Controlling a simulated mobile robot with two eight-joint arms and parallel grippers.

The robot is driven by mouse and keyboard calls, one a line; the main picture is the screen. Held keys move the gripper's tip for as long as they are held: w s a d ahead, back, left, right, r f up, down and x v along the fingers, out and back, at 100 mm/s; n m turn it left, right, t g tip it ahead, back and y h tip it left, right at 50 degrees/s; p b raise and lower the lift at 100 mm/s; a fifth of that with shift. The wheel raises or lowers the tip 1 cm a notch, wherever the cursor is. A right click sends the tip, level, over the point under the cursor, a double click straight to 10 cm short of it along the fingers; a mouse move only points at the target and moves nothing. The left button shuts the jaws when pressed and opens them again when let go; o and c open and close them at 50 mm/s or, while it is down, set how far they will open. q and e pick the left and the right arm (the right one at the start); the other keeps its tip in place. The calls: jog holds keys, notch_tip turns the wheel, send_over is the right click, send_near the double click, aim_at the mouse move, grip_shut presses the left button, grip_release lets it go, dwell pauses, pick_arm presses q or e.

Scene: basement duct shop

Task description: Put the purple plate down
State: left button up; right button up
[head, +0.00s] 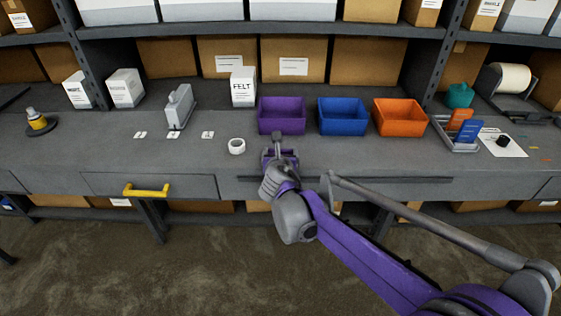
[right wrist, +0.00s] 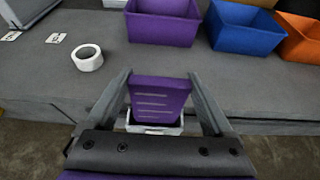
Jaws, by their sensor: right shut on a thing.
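The purple plate (right wrist: 160,98), with pale lines across its face, is between the two fingers of my right gripper (right wrist: 159,82) in the right wrist view. The gripper is shut on it. In the head view my right gripper (head: 279,152) is at the front part of the grey workbench, below the purple bin; the plate is too small to make out clearly there. A pale grey tray-like edge (right wrist: 155,129) shows around the plate's lower end; I cannot tell whether they touch. My left gripper is not in view.
Purple (head: 282,115), blue (head: 343,116) and orange (head: 400,117) bins stand behind the gripper on the workbench (head: 335,160). A white tape roll (head: 237,146) lies to its left. At right, a grey rack (head: 461,147) holds an orange plate (head: 460,119) and a blue plate (head: 469,132).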

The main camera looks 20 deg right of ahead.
jog(key=shift+f, duration=1.55)
jog(key=shift+f, duration=0.15)
jog(key=o, duration=1.1)
jog(key=shift+c, duration=0.2)
